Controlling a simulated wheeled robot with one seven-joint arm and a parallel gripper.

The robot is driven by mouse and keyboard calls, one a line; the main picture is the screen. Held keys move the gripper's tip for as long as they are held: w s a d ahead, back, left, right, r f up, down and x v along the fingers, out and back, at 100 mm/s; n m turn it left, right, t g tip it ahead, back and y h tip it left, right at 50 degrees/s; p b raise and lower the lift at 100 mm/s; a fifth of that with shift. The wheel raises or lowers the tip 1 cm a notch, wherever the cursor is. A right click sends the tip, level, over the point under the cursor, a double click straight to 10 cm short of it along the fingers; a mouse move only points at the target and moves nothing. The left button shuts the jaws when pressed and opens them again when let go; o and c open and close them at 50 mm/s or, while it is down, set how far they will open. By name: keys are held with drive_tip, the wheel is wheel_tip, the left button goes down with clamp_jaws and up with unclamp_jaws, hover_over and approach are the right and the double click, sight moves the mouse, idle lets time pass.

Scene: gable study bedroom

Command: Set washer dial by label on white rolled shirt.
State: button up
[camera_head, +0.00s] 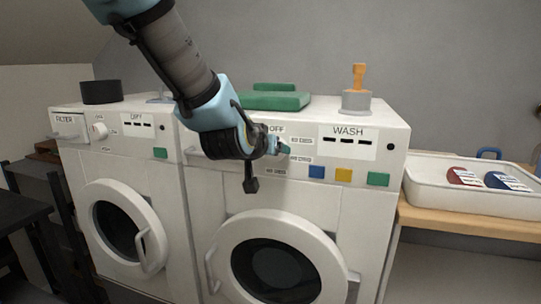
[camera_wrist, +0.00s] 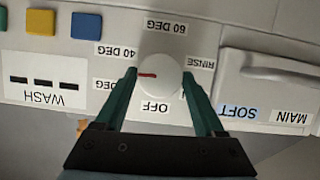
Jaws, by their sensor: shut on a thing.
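The washer dial (camera_wrist: 158,82) is a round white knob with a red mark, on the right machine's panel. In the wrist view, upside down, the mark points left, between the "40 DEG" label (camera_wrist: 117,51) and a partly hidden "DEG" label below it. "60 DEG" (camera_wrist: 167,27), "RINSE" (camera_wrist: 204,62) and "OFF" (camera_wrist: 155,106) also surround the dial. My gripper (camera_wrist: 160,76) is shut on the dial, a green finger on each side. In the head view my gripper (camera_head: 283,148) hides most of the dial. I cannot make out a white rolled shirt.
The washer (camera_head: 220,220) stands beside a dryer (camera_head: 125,190). A white tray (camera_head: 430,200) on the wooden bench at right holds red and dark blue labelled items. A drawer handle (camera_wrist: 270,75) lies near my gripper.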

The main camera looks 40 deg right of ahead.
drive_tip(key=shift+s+d+f+m+t+y+p, duration=0.15)
drive_tip(key=shift+m+t+y+p, duration=0.1)
drive_tip(key=shift+m+t+p, duration=1.4)
drive_tip(key=shift+s+d+f+m+t+y+p, duration=0.15)
drive_tip(key=shift+m+t+p, duration=0.65)
drive_tip(key=shift+m+p, duration=1.55)
drive_tip(key=shift+s+f+m+t+y+p, duration=0.25)
drive_tip(key=shift+m+t+p, duration=0.95)
drive_tip(key=shift+m, duration=1.6)
drive_tip(key=shift+w+r, duration=0.1)
drive_tip(key=shift+w, duration=0.05)
drive_tip(key=o, duration=1.4)
drive_tip(key=shift+c, duration=0.2)
